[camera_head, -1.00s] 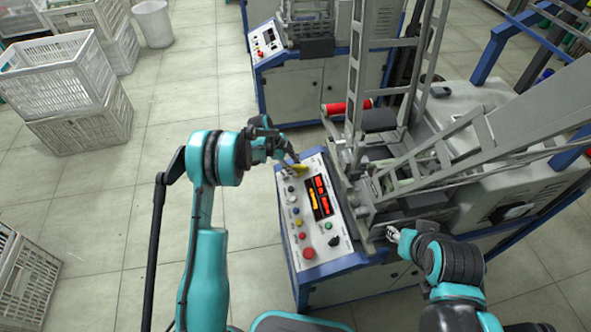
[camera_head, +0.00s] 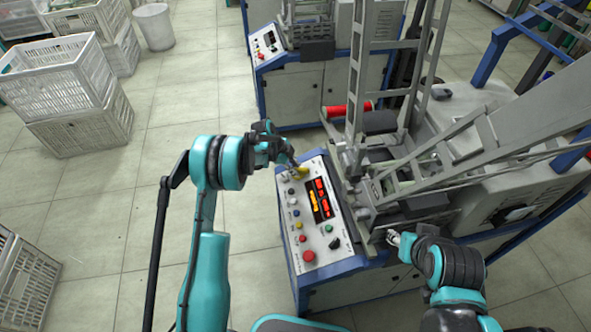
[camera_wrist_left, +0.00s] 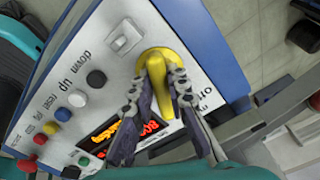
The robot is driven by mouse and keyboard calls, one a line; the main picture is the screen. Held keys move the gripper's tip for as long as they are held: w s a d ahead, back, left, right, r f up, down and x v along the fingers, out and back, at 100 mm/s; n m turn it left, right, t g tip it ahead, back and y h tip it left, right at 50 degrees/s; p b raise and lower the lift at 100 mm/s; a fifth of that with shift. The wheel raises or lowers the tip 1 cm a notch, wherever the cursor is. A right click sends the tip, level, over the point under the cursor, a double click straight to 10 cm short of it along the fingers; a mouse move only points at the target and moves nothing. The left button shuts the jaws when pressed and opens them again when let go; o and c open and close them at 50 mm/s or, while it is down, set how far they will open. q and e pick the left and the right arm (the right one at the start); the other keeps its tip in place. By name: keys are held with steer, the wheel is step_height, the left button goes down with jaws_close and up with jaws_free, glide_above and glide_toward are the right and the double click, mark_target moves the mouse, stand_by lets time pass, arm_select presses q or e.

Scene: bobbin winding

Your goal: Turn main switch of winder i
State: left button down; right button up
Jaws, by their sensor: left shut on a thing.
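The winder's control panel (camera_head: 313,228) has lit red and orange displays, several coloured buttons and a yellow main switch at its far end. The yellow switch (camera_wrist_left: 153,62) shows clearly in the left wrist view, with its handle between my left gripper's fingertips. My left gripper (camera_wrist_left: 163,82) is shut on that handle; in the head view the gripper (camera_head: 293,166) is at the panel's far end and partly covers the switch (camera_head: 302,172). My right gripper (camera_head: 393,238) is beside the winder's front, right of the panel, away from the switch; its fingers are too small to read.
The winder's metal frame (camera_head: 355,100) rises right of the panel, with a red spool (camera_head: 348,109) behind. A second winder (camera_head: 300,85) stands farther back. White crates (camera_head: 60,75) and a bin (camera_head: 154,25) stand at left.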

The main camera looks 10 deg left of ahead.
arm_select(q)
steer(key=n, duration=0.6)
steer(key=shift+b, duration=0.35)
steer(key=n, duration=0.5)
steer(key=shift+w+n, duration=0.1)
steer(key=shift+n, duration=0.2)
steer(key=c, duration=1.5)
jaws_free()
steer(key=shift+a+r, duration=0.1)
steer(key=v, duration=1.1)
steer(key=shift+a+r, duration=0.15)
steer(key=shift+r, duration=0.2)
